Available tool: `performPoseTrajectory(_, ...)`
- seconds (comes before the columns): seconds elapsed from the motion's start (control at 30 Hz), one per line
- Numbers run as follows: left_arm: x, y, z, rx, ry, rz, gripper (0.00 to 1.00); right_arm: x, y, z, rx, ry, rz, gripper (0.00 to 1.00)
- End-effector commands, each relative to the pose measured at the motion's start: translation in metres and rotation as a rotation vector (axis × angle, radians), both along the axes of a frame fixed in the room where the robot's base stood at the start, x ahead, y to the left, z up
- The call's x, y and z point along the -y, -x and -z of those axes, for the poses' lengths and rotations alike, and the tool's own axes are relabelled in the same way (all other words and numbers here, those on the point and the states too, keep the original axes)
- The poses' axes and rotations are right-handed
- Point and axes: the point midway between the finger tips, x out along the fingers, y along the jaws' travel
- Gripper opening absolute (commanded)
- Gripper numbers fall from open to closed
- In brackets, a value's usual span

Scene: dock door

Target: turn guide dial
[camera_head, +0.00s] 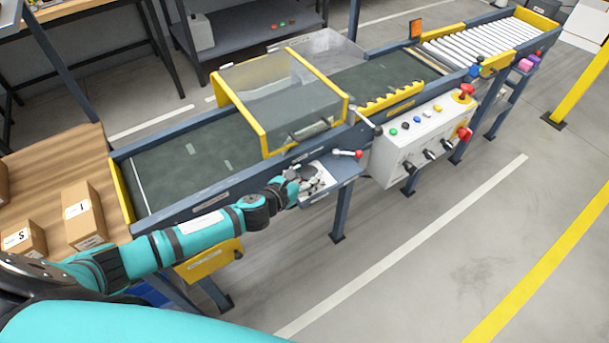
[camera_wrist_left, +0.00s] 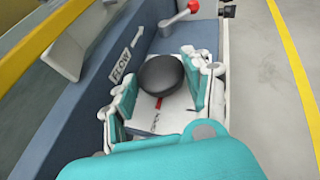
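The guide dial (camera_wrist_left: 162,75) is a round black knob over a pale plate (camera_wrist_left: 158,121) with a red mark and small print, seen in the left wrist view. My left gripper (camera_wrist_left: 163,88) has its two teal-padded fingers apart, one on each side of the dial. I cannot tell whether the pads touch it. In the head view my left gripper (camera_head: 312,182) is at the small shelf on the conveyor's near side, and I cannot make out the dial there. My right gripper is not in view.
A red-knobbed lever (camera_head: 347,153) is just beyond my left gripper. A control box (camera_head: 420,137) with buttons and red knobs stands farther right. The conveyor belt (camera_head: 190,160) runs behind, partly under a clear, yellow-edged cover (camera_head: 280,90). Cartons (camera_head: 83,215) are on the left table. The floor in front is clear.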

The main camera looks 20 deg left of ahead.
Motion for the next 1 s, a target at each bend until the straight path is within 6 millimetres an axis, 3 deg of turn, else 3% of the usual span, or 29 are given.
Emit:
performPoseTrajectory(0.03,0.0,0.0,0.0,0.0,0.0,0.001,0.4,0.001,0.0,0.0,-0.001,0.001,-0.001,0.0)
performPoseTrajectory(0.2,0.0,0.0,0.0,0.0,0.0,0.001,0.18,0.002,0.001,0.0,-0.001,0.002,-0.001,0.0)
performPoseTrajectory(0.57,0.003,0.001,-0.001,0.0,0.003,-0.062,0.18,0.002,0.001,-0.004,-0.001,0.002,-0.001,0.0)
performPoseTrajectory(1.0,0.013,0.001,-0.002,-0.001,0.006,-0.413,0.18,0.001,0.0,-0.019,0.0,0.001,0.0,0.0)
